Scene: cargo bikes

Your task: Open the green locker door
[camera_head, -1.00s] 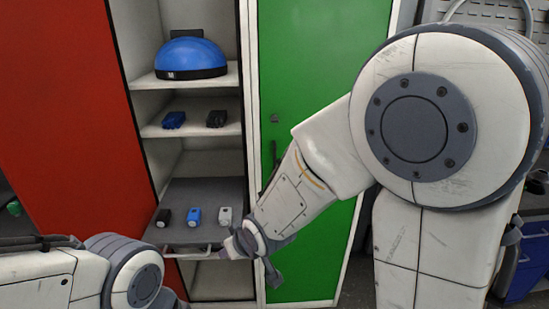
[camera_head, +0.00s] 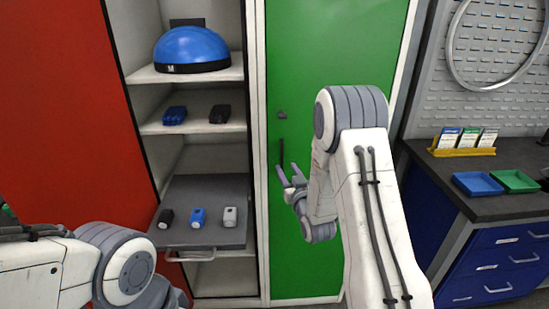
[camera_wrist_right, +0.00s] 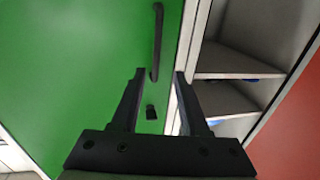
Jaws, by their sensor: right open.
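The green locker door (camera_head: 330,60) is shut, to the right of the open shelves. Its dark upright handle (camera_head: 281,150) is near the door's left edge, with a small lock (camera_head: 282,114) above it. My right gripper (camera_head: 291,174) is open and empty, in front of the door by the handle's lower part. In the right wrist view, which looks upside down, the handle (camera_wrist_right: 157,42) lies ahead of the gap between the open fingers (camera_wrist_right: 160,75). I cannot tell whether they touch it. My left arm shows at lower left; its gripper is out of view.
The open shelves hold a blue helmet (camera_head: 192,50) and small lights, several on a pulled-out grey tray (camera_head: 235,188). A red door (camera_head: 65,110) stands at left. A workbench (camera_head: 470,180) with blue drawers stands at right.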

